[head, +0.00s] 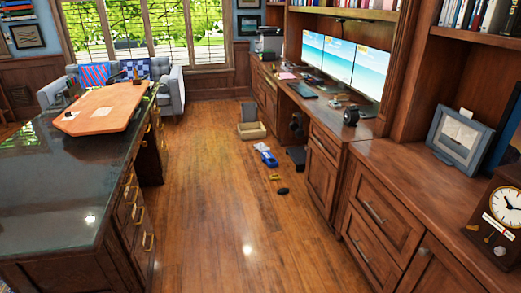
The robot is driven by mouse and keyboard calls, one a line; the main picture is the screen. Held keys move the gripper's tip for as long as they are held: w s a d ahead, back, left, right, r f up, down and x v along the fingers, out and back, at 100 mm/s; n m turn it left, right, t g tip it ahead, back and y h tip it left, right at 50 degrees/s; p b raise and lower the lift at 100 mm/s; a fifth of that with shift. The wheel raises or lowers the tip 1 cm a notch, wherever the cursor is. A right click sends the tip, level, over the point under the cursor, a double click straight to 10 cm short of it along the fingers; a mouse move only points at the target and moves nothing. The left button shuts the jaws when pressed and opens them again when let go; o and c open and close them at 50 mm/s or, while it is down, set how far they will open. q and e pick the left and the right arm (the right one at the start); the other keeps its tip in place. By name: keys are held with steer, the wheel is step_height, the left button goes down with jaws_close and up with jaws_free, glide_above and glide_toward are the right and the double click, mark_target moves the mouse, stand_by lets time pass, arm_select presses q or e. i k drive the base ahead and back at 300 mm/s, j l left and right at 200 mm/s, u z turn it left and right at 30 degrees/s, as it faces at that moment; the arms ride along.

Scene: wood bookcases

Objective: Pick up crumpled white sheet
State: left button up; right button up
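I cannot clearly make out a crumpled white sheet in the head view. Small pale patches (70,115) lie on the tan board on the left desk, too small to identify. A blue object with a whitish part (267,157) lies on the floor in the aisle; I cannot tell what the whitish part is. Neither of my grippers shows in this view.
The dark-topped desk (45,160) stands at left, the wood cabinets (385,225) at right. A tan box (251,130), a small yellow item (275,177) and a dark item (283,190) are on the floor. The near wooden floor (215,225) is clear.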

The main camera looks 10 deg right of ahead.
mark_target(262, 148)
steer(key=i+z, duration=0.2)
steer(key=i, duration=4.75)
steer(key=i+z, duration=0.1)
steer(key=i, duration=0.6)
steer(key=i+j+z, duration=0.1)
steer(key=i, duration=0.55)
steer(key=i+j+z, duration=0.15)
steer(key=i, duration=0.5)
steer(key=i+j+z, duration=0.1)
steer(key=i, duration=0.05)
